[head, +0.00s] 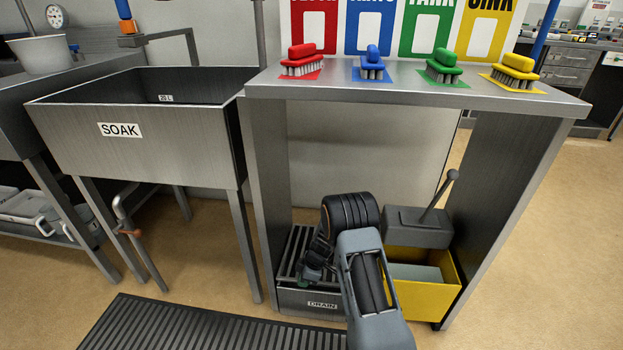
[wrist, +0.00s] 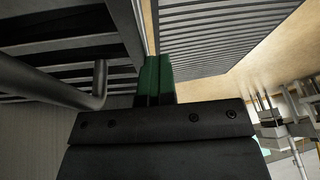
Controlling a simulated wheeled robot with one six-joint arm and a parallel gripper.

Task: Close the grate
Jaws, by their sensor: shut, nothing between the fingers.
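The grate (head: 298,246) is a dark slatted panel at the drain box (head: 300,300), whose front carries a DRAIN label. My arm hides its right part, and I cannot tell how far it is tilted. In the wrist view the grate's dark bars (wrist: 60,50) fill the upper left, with a grey bent handle (wrist: 98,88) beside my fingers. My gripper (head: 308,278) is low at the grate's front, and its green fingers (wrist: 153,78) are shut and empty, just right of the handle. I cannot tell whether they touch it.
A yellow bin (head: 445,283) and a grey lever box (head: 418,228) stand right of my arm, under a steel bench (head: 420,93) bearing several brushes. The SOAK sink (head: 150,140) stands left. A ribbed floor mat (head: 190,325) lies in front, also in the wrist view (wrist: 220,40).

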